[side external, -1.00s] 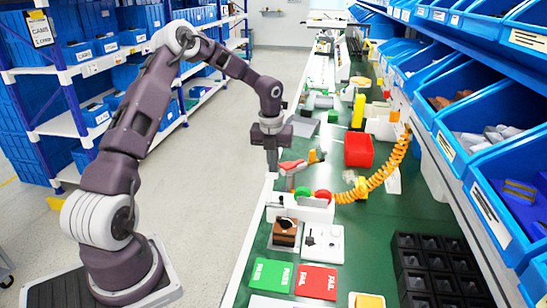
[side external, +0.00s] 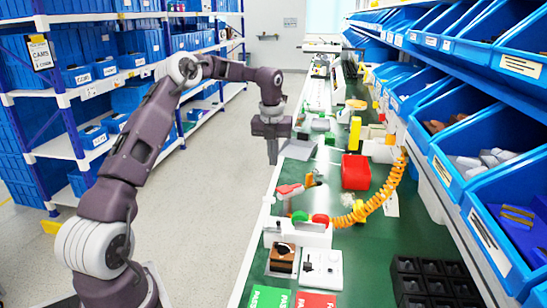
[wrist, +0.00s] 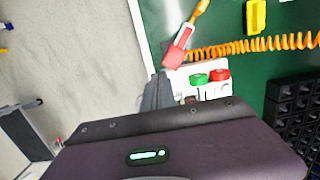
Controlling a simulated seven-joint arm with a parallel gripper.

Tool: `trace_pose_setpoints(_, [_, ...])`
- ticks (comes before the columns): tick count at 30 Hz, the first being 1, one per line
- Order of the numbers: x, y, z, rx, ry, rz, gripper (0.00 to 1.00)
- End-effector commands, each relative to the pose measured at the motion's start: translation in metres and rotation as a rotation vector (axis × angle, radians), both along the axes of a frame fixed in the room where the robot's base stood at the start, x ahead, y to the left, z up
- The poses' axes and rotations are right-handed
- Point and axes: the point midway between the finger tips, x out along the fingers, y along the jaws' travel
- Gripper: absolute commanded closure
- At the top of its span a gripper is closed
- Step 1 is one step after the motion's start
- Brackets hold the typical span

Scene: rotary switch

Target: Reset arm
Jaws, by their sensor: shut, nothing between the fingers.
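My gripper (side external: 272,158) hangs pointing down at the left edge of the green bench, above bench height and apart from everything. Its fingers are together and empty. In the wrist view the closed fingers (wrist: 155,92) show next to a white box with a green button (wrist: 198,79) and a red button (wrist: 219,75). In the side view these are the green button (side external: 300,216) and red button (side external: 320,219). In front of them sit a brown block with a dark knob (side external: 283,256) and a white plate with a small black switch (side external: 321,268).
A red bin (side external: 356,172), a yellow bottle (side external: 355,133) and a coiled orange hose (side external: 385,195) are on the bench. A red-tipped tool (side external: 289,189) stands near the gripper. A black tray (side external: 430,280) is front right; blue bins (side external: 480,160) overhang the right.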

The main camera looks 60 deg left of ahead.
Motion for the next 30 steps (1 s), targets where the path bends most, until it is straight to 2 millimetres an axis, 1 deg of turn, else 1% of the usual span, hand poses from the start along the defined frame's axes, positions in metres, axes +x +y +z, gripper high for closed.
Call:
trace_pose_setpoints(3, [0.000, -0.001, 0.001, 0.001, -0.001, 0.001, 1.00])
trace_pose_setpoints(5, [0.000, -0.008, 0.008, 0.006, -0.007, 0.022, 1.00])
trace_pose_setpoints(7, [-0.005, -0.030, 0.030, 0.020, -0.025, 0.100, 1.00])
trace_pose_setpoints(8, [-0.009, -0.044, 0.044, 0.029, -0.041, 0.157, 1.00])
trace_pose_setpoints(9, [-0.019, -0.067, 0.064, 0.038, -0.066, 0.255, 1.00])
trace_pose_setpoints(11, [-0.042, -0.103, 0.094, 0.042, -0.119, 0.437, 1.00])
trace_pose_setpoints(12, [-0.060, -0.126, 0.112, 0.034, -0.160, 0.571, 1.00])
trace_pose_setpoints(14, [-0.094, -0.158, 0.134, 0.002, -0.227, 0.790, 1.00])
trace_pose_setpoints(15, [-0.119, -0.177, 0.146, -0.034, -0.276, 0.943, 1.00])
trace_pose_setpoints(17, [-0.161, -0.202, 0.157, -0.114, -0.342, 1.183, 1.00])
trace_pose_setpoints(18, [-0.189, -0.217, 0.161, -0.184, -0.377, 1.346, 1.00])
trace_pose_setpoints(20, [-0.229, -0.234, 0.161, -0.306, -0.407, 1.583, 1.00])
trace_pose_setpoints(21, [-0.253, -0.243, 0.157, -0.389, -0.410, 1.726, 1.00])
trace_pose_setpoints(24, [-0.298, -0.259, 0.143, -0.570, -0.371, 2.015, 1.00])
trace_pose_setpoints(27, [-0.322, -0.267, 0.131, -0.682, -0.313, 2.186, 1.00])
trace_pose_setpoints(30, [-0.330, -0.271, 0.126, -0.723, -0.283, 2.257, 1.00])
